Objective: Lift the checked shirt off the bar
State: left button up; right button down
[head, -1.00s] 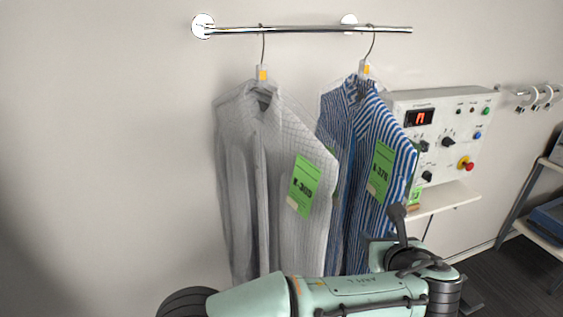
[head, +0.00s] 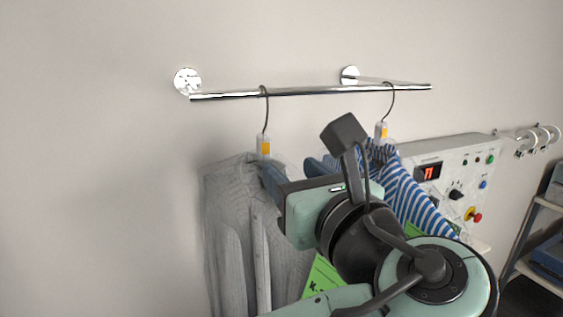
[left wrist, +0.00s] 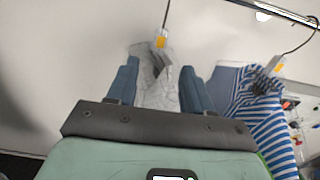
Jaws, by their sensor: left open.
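The grey-white checked shirt (head: 230,225) hangs from a dark hook on the chrome bar (head: 310,92), with an orange-marked tag (head: 264,145) at its neck. A green label (head: 322,280) is partly hidden behind my arm. My left gripper (head: 290,174) is open beside the shirt's collar and right shoulder. In the left wrist view, its two blue-grey fingers (left wrist: 158,88) stand apart with the checked collar (left wrist: 155,72) between them in the picture. I cannot tell whether they touch it. The right gripper is not in view.
A blue-and-white striped shirt (head: 412,200) hangs just right of my left gripper, from the same bar. A control box (head: 455,165) with a red display is on the wall behind it. Shelves (head: 535,235) stand at far right. The wall on the left is clear.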

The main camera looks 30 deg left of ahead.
aim_at(266, 127)
pick_arm(q)
jog(key=shift+x, duration=6.65)
jog(key=shift+d, duration=0.1)
grip_shut()
jog(key=shift+r, duration=0.1)
jog(key=shift+r, duration=1.6)
jog(key=shift+v, duration=3.5)
